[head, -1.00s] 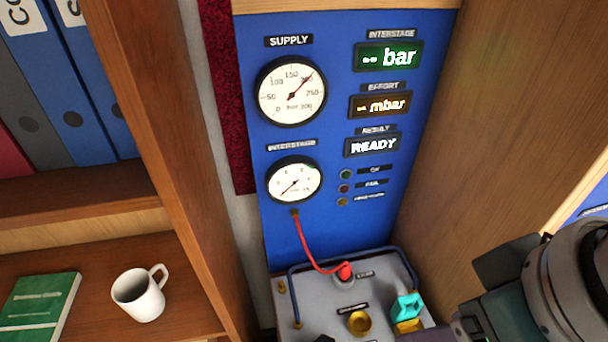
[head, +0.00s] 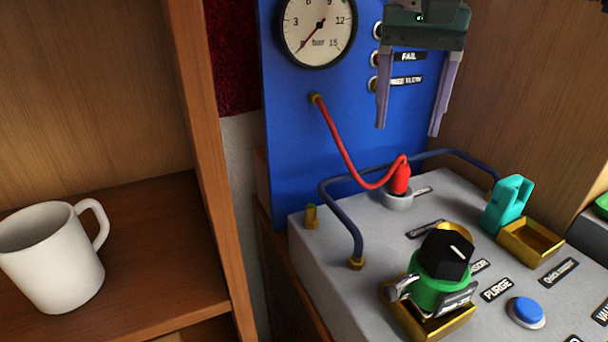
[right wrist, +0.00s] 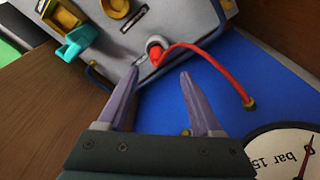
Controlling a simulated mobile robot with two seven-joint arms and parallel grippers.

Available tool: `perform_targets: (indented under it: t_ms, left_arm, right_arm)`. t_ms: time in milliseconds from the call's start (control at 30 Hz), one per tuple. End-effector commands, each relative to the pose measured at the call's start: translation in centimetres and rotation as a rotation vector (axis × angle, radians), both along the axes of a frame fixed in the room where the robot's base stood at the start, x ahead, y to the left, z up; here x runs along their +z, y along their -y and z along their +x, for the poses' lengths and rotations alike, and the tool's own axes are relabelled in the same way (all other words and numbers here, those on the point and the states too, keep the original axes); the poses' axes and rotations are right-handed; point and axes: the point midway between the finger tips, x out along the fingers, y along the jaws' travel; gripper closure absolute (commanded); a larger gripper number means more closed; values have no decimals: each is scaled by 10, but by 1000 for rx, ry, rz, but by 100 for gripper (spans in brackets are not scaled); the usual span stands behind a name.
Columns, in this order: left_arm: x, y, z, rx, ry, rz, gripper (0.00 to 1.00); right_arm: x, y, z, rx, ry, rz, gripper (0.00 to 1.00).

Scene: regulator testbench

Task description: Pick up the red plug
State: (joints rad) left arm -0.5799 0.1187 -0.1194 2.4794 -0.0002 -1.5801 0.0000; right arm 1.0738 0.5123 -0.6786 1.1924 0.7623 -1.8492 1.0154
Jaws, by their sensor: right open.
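The red plug (head: 400,176) stands in a round grey socket (head: 396,200) on the grey bench top, with a red hose (head: 345,150) running from it to a brass fitting on the blue panel. My right gripper (head: 408,130) is open and empty, fingers pointing down, in front of the blue panel and above the plug. In the right wrist view the plug (right wrist: 155,50) shows beyond the open fingertips (right wrist: 160,72), apart from them. My left gripper is not in view.
A blue pipe rail (head: 340,205) runs around the socket. A teal clip (head: 508,204) in a brass tray, a green regulator with a black knob (head: 446,254) and a blue button (head: 527,311) stand on the bench. A white mug (head: 52,258) stands on the shelf at left.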

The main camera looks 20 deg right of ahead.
Motion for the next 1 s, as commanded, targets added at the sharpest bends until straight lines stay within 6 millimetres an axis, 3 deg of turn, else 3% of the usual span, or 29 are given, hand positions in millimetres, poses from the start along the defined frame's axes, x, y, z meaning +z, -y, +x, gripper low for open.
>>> perform_targets:
  t_ms: [700, 1000]
  left_arm:
    - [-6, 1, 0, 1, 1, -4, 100]
    - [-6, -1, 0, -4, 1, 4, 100]
  right_arm:
    - [-91, 15, 10, -7, 0, 0, 34]
    - [-95, 15, 10, -5, 2, -1, 34]
